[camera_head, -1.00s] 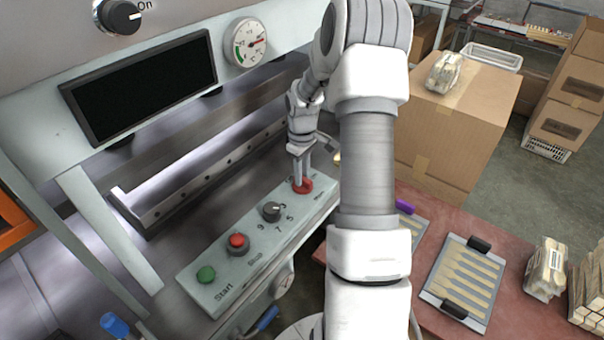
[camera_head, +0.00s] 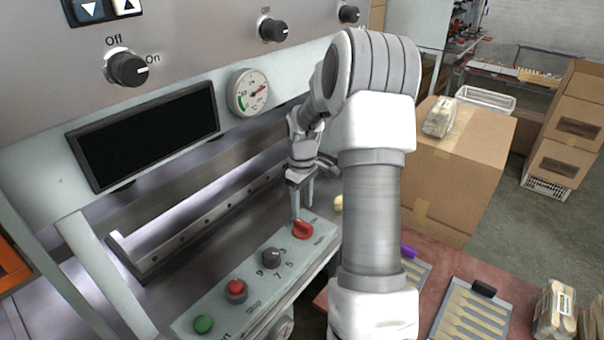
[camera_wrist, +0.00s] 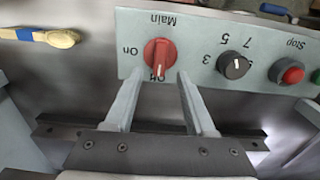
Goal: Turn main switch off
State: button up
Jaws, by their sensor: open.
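The main switch is a red rotary knob (camera_head: 303,230) at the far right end of the light control panel (camera_head: 254,300). In the wrist view the red knob (camera_wrist: 160,56) has its grip bar upright in the picture, with its marked end towards the word Off; On is to its left. In the wrist view my gripper (camera_wrist: 157,82) is open and empty, with one fingertip to either side of the knob's lower end.
A black dial (camera_head: 271,258), a red stop button (camera_head: 236,290) and a green button (camera_head: 204,324) sit along the same panel. A cardboard box (camera_head: 465,160) and a red table (camera_head: 450,262) with trays stand right of my arm. A wooden piece (camera_wrist: 62,38) lies beside the panel.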

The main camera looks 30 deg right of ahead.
aim_at(301, 222)
notch_tip(301, 222, up, 12)
dwell(0.3)
jog(key=shift+a, duration=0.15)
